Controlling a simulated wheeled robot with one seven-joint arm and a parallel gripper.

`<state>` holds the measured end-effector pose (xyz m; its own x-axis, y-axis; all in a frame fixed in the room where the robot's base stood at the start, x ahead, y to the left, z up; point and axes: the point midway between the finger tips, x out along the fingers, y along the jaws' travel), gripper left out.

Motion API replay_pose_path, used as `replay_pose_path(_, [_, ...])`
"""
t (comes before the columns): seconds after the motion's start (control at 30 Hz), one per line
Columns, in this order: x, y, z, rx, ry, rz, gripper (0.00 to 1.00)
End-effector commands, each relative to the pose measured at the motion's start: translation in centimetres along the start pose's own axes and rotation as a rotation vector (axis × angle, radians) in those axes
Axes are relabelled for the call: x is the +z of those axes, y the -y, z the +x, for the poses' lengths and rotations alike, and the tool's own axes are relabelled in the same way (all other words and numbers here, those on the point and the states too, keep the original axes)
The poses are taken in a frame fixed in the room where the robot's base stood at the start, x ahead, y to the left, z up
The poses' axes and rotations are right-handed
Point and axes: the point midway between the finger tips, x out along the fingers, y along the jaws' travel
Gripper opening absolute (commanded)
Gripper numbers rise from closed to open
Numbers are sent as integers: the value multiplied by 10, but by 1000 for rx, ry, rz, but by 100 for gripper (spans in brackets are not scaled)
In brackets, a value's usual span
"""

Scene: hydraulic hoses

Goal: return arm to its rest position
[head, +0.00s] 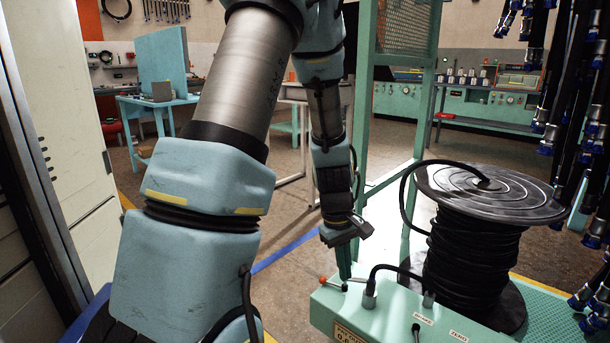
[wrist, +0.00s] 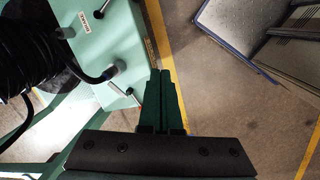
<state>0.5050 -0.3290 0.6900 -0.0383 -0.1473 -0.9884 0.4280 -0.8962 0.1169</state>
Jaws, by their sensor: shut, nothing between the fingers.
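My arm reaches across the head view from the top. My gripper (head: 344,283) points down at the back left corner of a green machine box (head: 400,318). In the wrist view my gripper (wrist: 160,75) shows its two dark green fingers pressed together with nothing between them. Its tips are seen beside the edge of the green box (wrist: 115,45); I cannot tell if they touch it. A small lever with an orange tip (head: 324,281) is close to the fingertips in the head view.
A large black hose reel (head: 470,250) stands right of the gripper, its hose running to the box. Hoses (head: 590,130) hang at the far right. A pale cabinet (head: 50,120) stands at left. A green mesh frame (head: 362,110) rises behind the gripper. Open floor (head: 290,265) lies left of the box.

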Motion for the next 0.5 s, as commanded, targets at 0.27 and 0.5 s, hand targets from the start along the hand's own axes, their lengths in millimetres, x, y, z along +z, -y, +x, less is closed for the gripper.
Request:
replay_pose_path(0.27, [-23, 94, -84, -31, -129, 331, 0])
replay_pose_path(0.5, [-20, 152, -119, -91, -196, 522, 0])
